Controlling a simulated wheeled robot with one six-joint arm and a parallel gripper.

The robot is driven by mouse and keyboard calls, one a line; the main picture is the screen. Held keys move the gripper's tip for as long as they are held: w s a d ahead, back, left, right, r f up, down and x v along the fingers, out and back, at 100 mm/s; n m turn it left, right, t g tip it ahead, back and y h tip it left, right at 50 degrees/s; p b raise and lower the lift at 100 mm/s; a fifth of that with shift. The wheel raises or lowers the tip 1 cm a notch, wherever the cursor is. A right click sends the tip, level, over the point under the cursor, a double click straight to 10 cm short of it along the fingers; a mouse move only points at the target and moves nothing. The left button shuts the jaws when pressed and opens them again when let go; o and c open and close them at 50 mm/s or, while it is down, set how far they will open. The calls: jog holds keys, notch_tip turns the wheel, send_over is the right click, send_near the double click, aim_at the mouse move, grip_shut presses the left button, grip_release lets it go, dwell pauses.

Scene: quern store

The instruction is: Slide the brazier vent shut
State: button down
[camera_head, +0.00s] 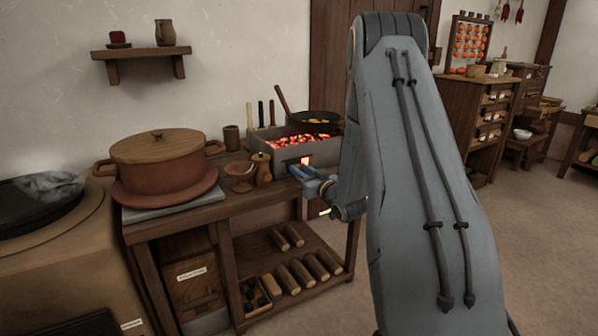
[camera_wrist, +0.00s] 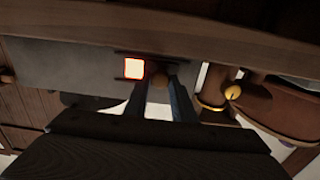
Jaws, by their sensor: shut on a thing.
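The brazier (camera_head: 328,152) is a grey box of glowing coals on the wooden counter; its grey front also shows in the wrist view (camera_wrist: 75,62). In its front, the vent opening (camera_wrist: 134,68) glows bright, so the vent stands at least partly open. The glow also shows in the head view (camera_head: 306,160). A round brown vent knob (camera_wrist: 160,80) sits beside the opening, between the two fingertips. My gripper (camera_wrist: 163,87) is shut on this knob. In the head view my gripper (camera_head: 301,172) is at the brazier's front; the knob is hidden there.
A pan (camera_head: 315,121) rests over the coals. A small jar (camera_head: 262,168) and a footed bowl (camera_head: 240,174) stand left of my gripper. A large lidded pot (camera_head: 165,170) stands farther left. The counter's edge (camera_wrist: 200,25) crosses the top of the wrist view.

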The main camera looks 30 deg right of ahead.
jog(key=d, duration=0.4)
jog(key=shift+d+p, duration=0.25)
jog(key=shift+p, duration=0.1)
jog(key=c, duration=1.5)
grip_release()
jog(key=shift+d, duration=0.25)
jog(key=shift+c, duration=0.2)
jog(key=shift+a, duration=0.1)
jog(key=shift+s+a, duration=0.1)
jog(key=s+p, duration=0.1)
jog(key=s, duration=0.6)
jog(key=shift+s+d, duration=0.2)
jog(key=shift+s, duration=0.05)
